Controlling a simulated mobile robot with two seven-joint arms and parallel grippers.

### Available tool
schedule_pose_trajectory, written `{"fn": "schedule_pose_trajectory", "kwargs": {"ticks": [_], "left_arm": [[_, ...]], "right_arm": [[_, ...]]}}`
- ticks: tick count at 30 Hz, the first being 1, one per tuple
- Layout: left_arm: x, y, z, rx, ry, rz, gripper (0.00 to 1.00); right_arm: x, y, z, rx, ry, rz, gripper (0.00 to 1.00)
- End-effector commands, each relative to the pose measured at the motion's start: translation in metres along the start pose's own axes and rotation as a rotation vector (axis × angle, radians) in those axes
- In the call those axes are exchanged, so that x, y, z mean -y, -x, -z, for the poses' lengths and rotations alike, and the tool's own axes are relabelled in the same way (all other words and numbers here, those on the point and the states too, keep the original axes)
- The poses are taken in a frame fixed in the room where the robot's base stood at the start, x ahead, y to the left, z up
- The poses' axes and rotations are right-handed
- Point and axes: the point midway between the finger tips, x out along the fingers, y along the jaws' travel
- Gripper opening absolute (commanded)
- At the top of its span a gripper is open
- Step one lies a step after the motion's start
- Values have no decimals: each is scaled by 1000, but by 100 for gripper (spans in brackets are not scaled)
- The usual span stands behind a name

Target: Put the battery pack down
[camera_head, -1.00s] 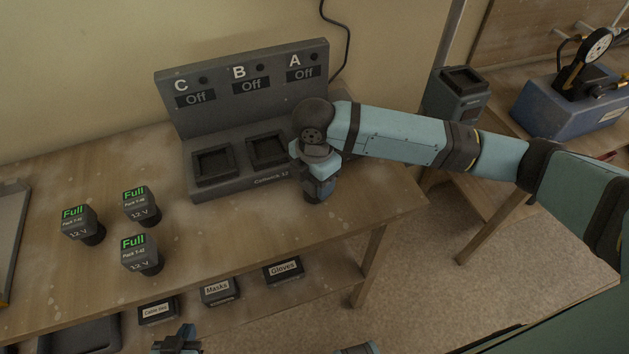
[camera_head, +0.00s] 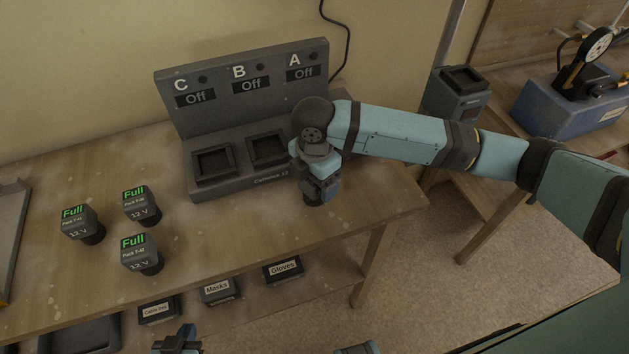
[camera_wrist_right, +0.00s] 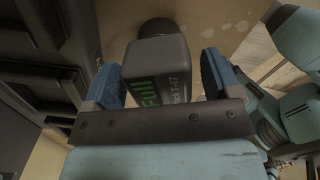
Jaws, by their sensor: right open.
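A dark grey battery pack (camera_wrist_right: 158,65) with green "Full" lettering sits between the fingers of my right gripper (camera_wrist_right: 160,80) in the right wrist view. The blue fingers are spread, with a visible gap on the right side of the pack. In the head view the right gripper (camera_head: 318,188) points down at the front of the charger, over the workbench (camera_head: 270,228). The pack's dark round end shows at the bench top; its exact contact is hard to see. My left gripper (camera_head: 178,340) is at the bottom edge, partly cut off; its jaws are unclear.
The charger (camera_head: 235,110) has bays C, B and A, all reading "Off"; bays C and B are empty, and A is hidden behind my right arm. Several full packs (camera_head: 142,254) stand on the left of the bench. Labelled boxes (camera_head: 220,290) sit on the lower shelf.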

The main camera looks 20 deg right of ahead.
Motion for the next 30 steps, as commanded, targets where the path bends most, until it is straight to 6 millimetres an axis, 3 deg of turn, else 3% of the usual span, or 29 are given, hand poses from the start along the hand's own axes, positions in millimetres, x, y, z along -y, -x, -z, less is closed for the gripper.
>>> {"fn": "schedule_pose_trajectory", "kwargs": {"ticks": [9, 15, 21, 30], "left_arm": [[0, 1, 2, -2, -1, 0, 0], [0, 1, 3, -3, -2, 1, 0], [0, 2, 3, -4, -2, 1, 0], [0, 2, 3, -4, -2, 0, 0]], "right_arm": [[-1, 69, 0, 0, 1, -5, 83], [-1, 99, 0, 0, 0, -2, 83], [0, 110, 0, 0, 0, -1, 83], [0, 110, 0, 0, -1, 0, 83]]}}
